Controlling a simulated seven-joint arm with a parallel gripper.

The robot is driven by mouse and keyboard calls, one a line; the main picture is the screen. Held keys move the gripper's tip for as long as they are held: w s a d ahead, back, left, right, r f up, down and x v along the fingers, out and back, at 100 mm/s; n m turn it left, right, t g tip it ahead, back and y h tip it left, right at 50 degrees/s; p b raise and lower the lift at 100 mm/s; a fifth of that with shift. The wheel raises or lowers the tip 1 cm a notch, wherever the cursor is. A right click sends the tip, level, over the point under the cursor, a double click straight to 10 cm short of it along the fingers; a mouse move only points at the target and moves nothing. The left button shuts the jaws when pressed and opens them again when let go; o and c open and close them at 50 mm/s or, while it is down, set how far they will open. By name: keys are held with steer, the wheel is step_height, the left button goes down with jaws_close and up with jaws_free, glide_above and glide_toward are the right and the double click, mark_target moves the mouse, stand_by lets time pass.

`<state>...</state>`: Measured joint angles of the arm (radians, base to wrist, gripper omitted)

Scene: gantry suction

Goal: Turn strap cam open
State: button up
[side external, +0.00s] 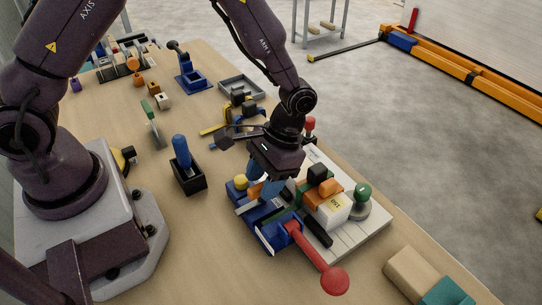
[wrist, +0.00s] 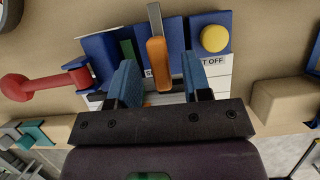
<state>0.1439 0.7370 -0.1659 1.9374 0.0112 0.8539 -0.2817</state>
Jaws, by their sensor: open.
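An orange lever (wrist: 157,72) with a grey metal strip (wrist: 155,22) at its far end lies over a blue fixture (wrist: 180,30) in the wrist view; it looks like the strap cam. My gripper (wrist: 160,80) is open, with one blue finger on each side of the orange lever and a visible gap to each. In the side external view my gripper (side external: 263,192) points down at the blue fixture (side external: 268,236) near the table's front right. The fingers hide most of the orange lever there. Whether the fingertips touch the fixture cannot be told.
A red ball-ended lever (side external: 335,280) sticks out from the fixture toward the front. A yellow button (wrist: 214,38) sits right of the orange lever in the wrist view. A white block (side external: 333,210) and green knob (side external: 363,192) stand close by. A blue-handled box (side external: 188,170) stands left.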

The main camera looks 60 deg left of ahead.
steer(key=v, duration=1.2)
steer(key=shift+w+r, duration=0.1)
steer(key=shift+w, duration=0.05)
steer(key=s+a+r+t, duration=0.5)
steer(key=s+r, duration=0.2)
steer(key=s+a+r+t, duration=0.5)
steer(key=s+r, duration=0.3)
steer(key=shift+a+r, duration=0.2)
steer(key=shift+a, duration=0.05)
steer(key=shift+s, duration=0.15)
